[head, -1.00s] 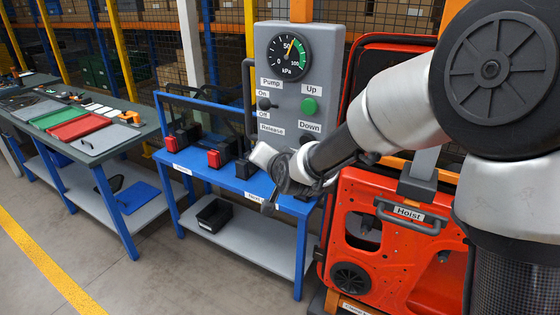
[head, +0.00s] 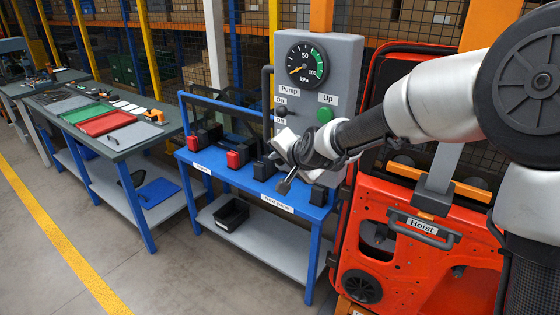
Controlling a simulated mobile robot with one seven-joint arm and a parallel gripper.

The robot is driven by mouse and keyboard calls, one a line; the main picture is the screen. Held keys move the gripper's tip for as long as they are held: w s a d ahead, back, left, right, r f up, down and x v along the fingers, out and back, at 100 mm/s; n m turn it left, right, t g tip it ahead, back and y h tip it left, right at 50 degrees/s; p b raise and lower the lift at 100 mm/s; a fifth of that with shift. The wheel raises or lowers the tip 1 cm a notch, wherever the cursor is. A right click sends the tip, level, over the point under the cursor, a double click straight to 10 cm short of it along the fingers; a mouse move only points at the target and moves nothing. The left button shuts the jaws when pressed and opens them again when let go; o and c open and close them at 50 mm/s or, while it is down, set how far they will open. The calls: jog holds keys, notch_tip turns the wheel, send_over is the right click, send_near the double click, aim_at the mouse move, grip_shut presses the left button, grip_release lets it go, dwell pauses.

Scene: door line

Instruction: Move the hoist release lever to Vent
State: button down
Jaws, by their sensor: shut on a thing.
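The grey hoist control panel (head: 345,75) stands upright in the middle of the head view. Its pressure gauge (head: 306,63) has its needle at the low end, near 0. A Pump label with On and Off shows by a black knob (head: 281,111), and an Up label shows above a green button (head: 325,116). My gripper (head: 287,162) is at the lower left of the panel, shut on the release lever, which it hides almost wholly. The lever's label and its exact position are hidden behind my gripper and wrist.
The orange-red door panel (head: 415,275) with the Hoist handle (head: 422,228) hangs close at the right, under my arm. A blue bench (head: 225,178) with black and red blocks stands below the panel. The grey floor at front left is clear.

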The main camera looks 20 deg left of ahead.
jog(key=shift+w+d+r, duration=0.1)
jog(key=shift+w+r, duration=0.2)
jog(key=shift+r, duration=0.1)
jog(key=c, duration=1.6)
grip_release()
jog(key=shift+c, duration=0.2)
jog(key=shift+o, duration=0.3)
jog(key=shift+s+f, duration=0.1)
jog(key=shift+f, duration=0.05)
jog(key=p+v, duration=0.2)
jog(key=v, duration=1.5)
jog(key=shift+s+d+p, duration=0.15)
jog(key=shift+d+p, duration=0.1)
jog(key=shift+p, duration=0.05)
jog(key=shift+f, duration=0.1)
